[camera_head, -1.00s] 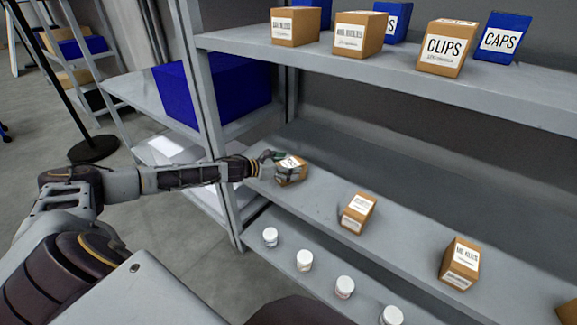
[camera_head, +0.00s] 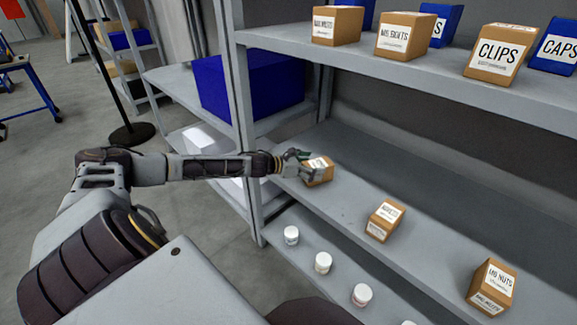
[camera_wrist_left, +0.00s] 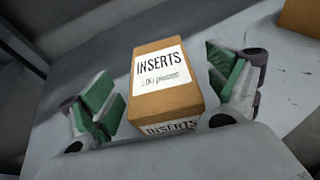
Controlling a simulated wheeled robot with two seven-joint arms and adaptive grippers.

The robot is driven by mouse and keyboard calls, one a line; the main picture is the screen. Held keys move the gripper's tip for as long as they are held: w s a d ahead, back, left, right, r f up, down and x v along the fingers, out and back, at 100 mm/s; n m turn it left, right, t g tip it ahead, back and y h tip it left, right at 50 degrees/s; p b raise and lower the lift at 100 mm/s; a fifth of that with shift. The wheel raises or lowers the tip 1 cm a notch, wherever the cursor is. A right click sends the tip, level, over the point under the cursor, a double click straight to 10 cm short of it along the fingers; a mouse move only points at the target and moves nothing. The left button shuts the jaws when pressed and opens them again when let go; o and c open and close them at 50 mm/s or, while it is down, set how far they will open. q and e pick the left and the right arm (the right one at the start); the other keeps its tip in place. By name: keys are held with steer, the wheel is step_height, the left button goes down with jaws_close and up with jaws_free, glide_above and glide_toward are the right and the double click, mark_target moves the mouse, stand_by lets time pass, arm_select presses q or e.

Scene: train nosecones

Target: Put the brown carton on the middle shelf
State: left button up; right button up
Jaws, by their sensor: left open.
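The brown carton (camera_head: 319,172) sits at the left end of the middle shelf (camera_head: 345,207). In the left wrist view, the carton (camera_wrist_left: 165,85) stands on the grey shelf surface and its white label reads "INSERTS". My left gripper (camera_head: 302,166) is at the carton. In the wrist view its green-padded fingers (camera_wrist_left: 165,88) are open, one on each side of the carton, with a gap visible on both sides. The carton's far lower side is hidden. My right gripper is not in view.
Two more brown cartons stand on the middle shelf, one near its centre (camera_head: 385,221) and one at the right (camera_head: 492,287). Brown and blue cartons line the upper shelf (camera_head: 420,77). White jars (camera_head: 323,263) stand on the lower shelf. An upright post (camera_head: 243,130) is beside my left arm.

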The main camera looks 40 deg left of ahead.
arm_select(q)
steer(key=shift+s+a+r, duration=0.25)
steer(key=shift+s, duration=0.35)
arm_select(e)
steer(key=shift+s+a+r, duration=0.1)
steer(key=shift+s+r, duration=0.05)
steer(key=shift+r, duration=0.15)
arm_select(q)
steer(key=shift+s+a, duration=0.1)
steer(key=shift+s, duration=0.1)
steer(key=shift+s+a+r, duration=0.15)
steer(key=shift+s, duration=0.15)
steer(key=shift+s+a, duration=0.1)
steer(key=shift+s, duration=0.1)
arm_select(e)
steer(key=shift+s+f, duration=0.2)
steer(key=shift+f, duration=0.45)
arm_select(q)
steer(key=shift+s+a+r, duration=0.1)
steer(key=shift+s, duration=0.05)
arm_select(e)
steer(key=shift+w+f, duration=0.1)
arm_select(q)
steer(key=shift+s+a, duration=0.1)
steer(key=shift+s, duration=0.1)
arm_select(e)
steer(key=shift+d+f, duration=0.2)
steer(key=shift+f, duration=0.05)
